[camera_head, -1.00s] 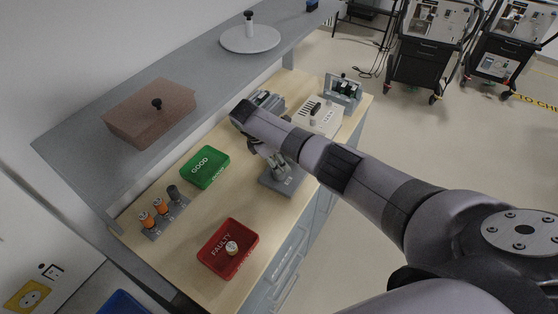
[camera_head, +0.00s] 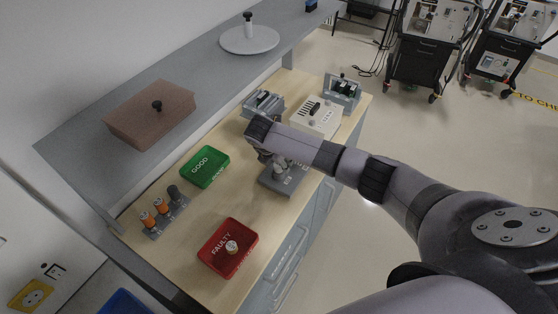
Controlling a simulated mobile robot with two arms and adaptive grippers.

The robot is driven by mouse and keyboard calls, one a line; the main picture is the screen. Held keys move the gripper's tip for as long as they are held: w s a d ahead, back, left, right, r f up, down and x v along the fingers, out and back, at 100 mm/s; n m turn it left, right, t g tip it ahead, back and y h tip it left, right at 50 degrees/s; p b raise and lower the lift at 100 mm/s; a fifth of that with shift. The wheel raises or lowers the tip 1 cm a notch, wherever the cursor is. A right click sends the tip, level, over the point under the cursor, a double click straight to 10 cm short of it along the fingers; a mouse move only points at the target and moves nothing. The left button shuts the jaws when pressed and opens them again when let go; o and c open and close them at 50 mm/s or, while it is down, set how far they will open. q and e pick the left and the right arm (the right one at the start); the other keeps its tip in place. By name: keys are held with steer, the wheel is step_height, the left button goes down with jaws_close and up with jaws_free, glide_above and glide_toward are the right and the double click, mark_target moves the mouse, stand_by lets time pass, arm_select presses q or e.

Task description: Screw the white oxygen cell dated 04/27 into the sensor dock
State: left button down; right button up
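My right arm comes in from the right, and its gripper (camera_head: 277,163) hangs over the sensor dock (camera_head: 282,187), a grey block near the bench's front edge. The wrist partly hides the fingers, so I cannot tell whether they are open or shut. Something pale shows at the fingers above the dock; I cannot tell whether it is a cell or part of the gripper. A white cell (camera_head: 231,246) stands in the red FAULTY bin (camera_head: 214,262). No date is readable on it. My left gripper is out of view.
A grey rack (camera_head: 151,234) holds two orange-banded cells (camera_head: 162,206) and a dark grey one (camera_head: 173,192). The green GOOD bin (camera_head: 205,167) looks empty. A white device (camera_head: 318,117) and grey holders (camera_head: 263,103) stand behind the dock. A shelf (camera_head: 200,65) overhangs the bench's back.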

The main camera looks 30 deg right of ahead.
steer(key=shift+a, duration=0.1)
steer(key=n+t, duration=0.1)
steer(key=n, duration=0.2)
steer(key=shift+y, duration=0.4)
steer(key=n, duration=0.2)
steer(key=n+y, duration=0.1)
steer(key=shift+d+n+t, duration=0.25)
steer(key=shift+n+t, duration=0.15)
steer(key=shift+a+n+y, duration=0.1)
steer(key=shift+n+y, duration=0.4)
steer(key=shift+n, duration=0.5)
steer(key=shift+a, duration=0.15)
